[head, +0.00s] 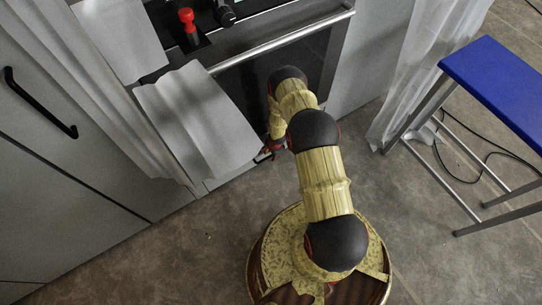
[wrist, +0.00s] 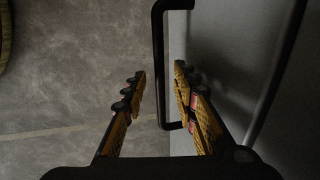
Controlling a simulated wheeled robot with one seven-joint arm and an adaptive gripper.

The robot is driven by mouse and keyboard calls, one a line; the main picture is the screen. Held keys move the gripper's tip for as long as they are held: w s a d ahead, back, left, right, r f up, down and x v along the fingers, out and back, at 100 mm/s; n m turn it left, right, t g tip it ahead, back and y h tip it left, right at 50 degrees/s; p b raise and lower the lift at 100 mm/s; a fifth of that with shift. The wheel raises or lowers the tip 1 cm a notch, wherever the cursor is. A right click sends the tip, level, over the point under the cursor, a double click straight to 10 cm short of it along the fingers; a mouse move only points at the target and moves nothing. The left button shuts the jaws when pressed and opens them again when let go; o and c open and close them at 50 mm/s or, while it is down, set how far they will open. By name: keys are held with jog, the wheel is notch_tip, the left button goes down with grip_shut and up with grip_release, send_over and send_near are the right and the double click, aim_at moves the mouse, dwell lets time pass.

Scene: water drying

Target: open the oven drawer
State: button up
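The oven (head: 270,75) stands at the top of the head view, with a silver bar handle (head: 285,42) across its dark door. My gripper (head: 266,153) is low at the oven's front, partly hidden by my arm and a hanging cloth. In the wrist view, a black bar handle (wrist: 158,50) stands out from a grey front panel (wrist: 225,45), which seems to be the drawer front. My gripper's fingers (wrist: 160,78) are open, one on each side of this handle. A gap shows between the fingers and the bar. The drawer looks closed.
A grey-white cloth (head: 198,120) hangs over the oven front's left part. A cabinet with a black handle (head: 40,103) is at left. A blue-topped stool (head: 495,80) and a cable (head: 470,155) are at right. Floor (head: 170,255) is clear at lower left.

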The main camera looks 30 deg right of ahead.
jog(key=c, duration=0.3)
jog(key=c, duration=0.4)
grip_shut()
dwell(0.3)
